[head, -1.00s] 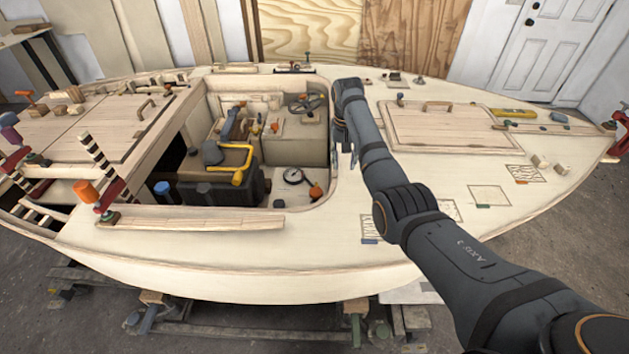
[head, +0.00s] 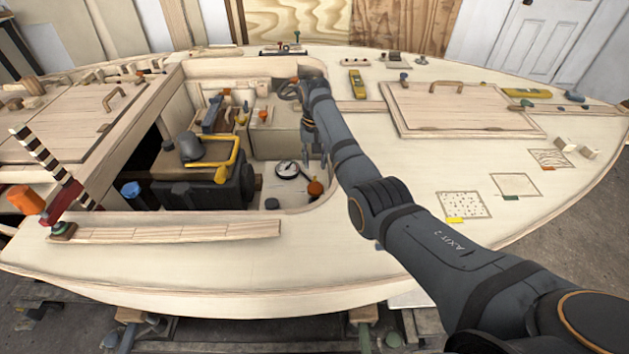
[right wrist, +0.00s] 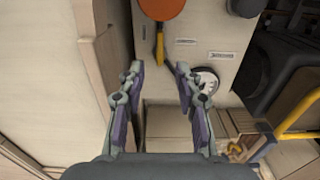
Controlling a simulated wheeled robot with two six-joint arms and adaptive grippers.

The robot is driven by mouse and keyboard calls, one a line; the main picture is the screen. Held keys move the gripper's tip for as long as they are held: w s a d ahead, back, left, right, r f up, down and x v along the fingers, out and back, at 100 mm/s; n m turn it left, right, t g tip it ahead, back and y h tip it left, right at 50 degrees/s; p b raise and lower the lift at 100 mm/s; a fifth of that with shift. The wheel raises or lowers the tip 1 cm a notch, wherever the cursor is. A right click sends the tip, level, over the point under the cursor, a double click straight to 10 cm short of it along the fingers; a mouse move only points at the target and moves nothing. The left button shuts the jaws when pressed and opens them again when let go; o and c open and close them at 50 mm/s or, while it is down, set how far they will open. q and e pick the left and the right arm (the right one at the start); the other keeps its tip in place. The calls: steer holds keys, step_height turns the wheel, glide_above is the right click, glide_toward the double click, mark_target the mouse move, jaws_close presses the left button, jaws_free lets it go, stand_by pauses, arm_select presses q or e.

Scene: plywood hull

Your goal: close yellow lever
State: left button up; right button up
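In the right wrist view a small narrow yellow lever (right wrist: 160,48) lies on the pale cockpit floor, partly under a round orange knob (right wrist: 162,6). The orange knob also shows in the head view (head: 315,187), where I cannot make out the lever. My right gripper (right wrist: 158,72) is open and empty, above the floor, its fingertips around the line of the lever but not visibly touching it. In the head view the right gripper (head: 316,155) hangs inside the cockpit opening. My left gripper is not in view.
A round white gauge (head: 287,169) sits beside the orange knob. The cockpit wall is close on the left in the right wrist view. A wooden hatch (head: 455,105) lies on the deck to the right.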

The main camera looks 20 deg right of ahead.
mark_target(315, 180)
step_height(315, 180, down, 9)
steer(key=shift+r+b, duration=0.1)
steer(key=shift+b, duration=0.65)
jaws_close()
